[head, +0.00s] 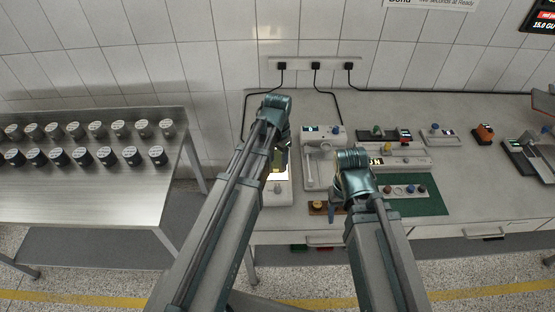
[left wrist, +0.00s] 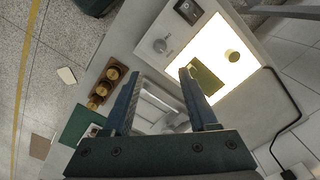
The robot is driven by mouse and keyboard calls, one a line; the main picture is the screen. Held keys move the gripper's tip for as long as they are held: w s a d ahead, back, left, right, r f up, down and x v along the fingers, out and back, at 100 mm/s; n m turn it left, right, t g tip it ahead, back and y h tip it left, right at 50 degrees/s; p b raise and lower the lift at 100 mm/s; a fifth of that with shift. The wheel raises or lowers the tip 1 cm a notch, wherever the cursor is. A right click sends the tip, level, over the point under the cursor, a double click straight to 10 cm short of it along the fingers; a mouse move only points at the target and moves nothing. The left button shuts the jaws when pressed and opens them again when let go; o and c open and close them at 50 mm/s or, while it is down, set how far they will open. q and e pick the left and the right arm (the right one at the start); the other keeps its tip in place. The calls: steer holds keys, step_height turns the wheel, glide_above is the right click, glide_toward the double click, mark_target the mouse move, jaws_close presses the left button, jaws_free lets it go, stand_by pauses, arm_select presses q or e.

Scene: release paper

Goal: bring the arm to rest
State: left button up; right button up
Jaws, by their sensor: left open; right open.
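My left gripper (head: 278,162) hangs over the left end of the bench, above a lit white panel (head: 278,194). In the left wrist view its two fingers (left wrist: 160,90) are spread apart with nothing held between them.
A grey device with a lever (head: 318,165) stands between the two arms. A steel table (head: 95,190) with several dark-sided jars stands left, across a gap.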

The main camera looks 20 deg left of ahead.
arm_select(q)
steer(key=s+d+f+n+b, duration=0.1)
steer(key=s+d+f+b, duration=0.2)
steer(key=s+d, duration=0.2)
steer(key=s+d+f+n+y+b, duration=0.1)
steer(key=s+d+f+b, duration=0.3)
steer(key=s, duration=0.5)
steer(key=shift+s+d+f, duration=0.15)
steer(key=shift+s+d, duration=0.2)
steer(key=shift+d, duration=0.45)
